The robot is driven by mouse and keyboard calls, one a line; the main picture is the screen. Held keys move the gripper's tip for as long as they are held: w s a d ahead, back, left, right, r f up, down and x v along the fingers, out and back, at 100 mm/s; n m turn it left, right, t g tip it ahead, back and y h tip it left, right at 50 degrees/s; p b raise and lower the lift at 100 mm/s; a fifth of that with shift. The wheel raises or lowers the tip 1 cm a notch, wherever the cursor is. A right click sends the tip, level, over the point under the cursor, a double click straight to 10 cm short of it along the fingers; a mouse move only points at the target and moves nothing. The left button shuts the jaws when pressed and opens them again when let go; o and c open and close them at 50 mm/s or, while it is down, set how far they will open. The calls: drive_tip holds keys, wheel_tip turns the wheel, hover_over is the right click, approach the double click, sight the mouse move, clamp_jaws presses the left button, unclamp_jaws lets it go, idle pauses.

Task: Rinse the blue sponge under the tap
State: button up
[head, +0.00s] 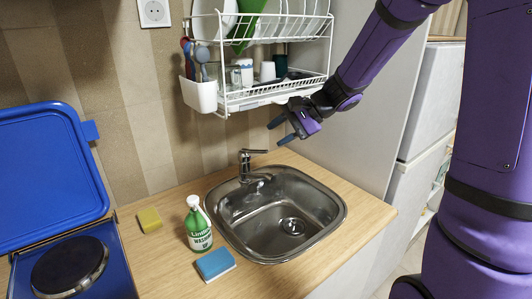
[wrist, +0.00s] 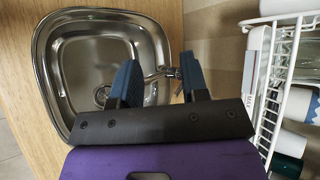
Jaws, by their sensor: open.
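The blue sponge (head: 215,264) lies on the wooden counter in front of the green soap bottle, left of the sink, in the head view. The chrome tap (head: 250,162) stands at the back rim of the steel sink (head: 236,233). My gripper (head: 281,132) is open and empty, in the air above the back right of the sink, right of the tap and far from the sponge. In the wrist view my gripper (wrist: 158,82) shows two dark fingers apart, with the sink (wrist: 75,22) below and the tap (wrist: 172,73) partly hidden between them. The sponge is outside the wrist view.
A yellow sponge (head: 149,220) lies further back. A hob (head: 122,262) with its blue lid (head: 48,178) raised is at left. A white dish rack (head: 232,106) hangs close to my gripper.

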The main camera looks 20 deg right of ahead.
drive_tip(key=w+d+f+m+t, duration=0.3)
drive_tip(key=w+d+f+m, duration=0.1)
drive_tip(key=w+f, duration=0.25)
drive_tip(key=m+t, duration=0.3)
drive_tip(key=m, duration=0.3)
approach(266, 152)
drive_tip(key=x, duration=1)
drive_tip(key=shift+w+d+f, duration=0.1)
drive_tip(key=shift+w+d, duration=0.05)
drive_tip(key=shift+w, duration=0.2)
clamp_jaws()
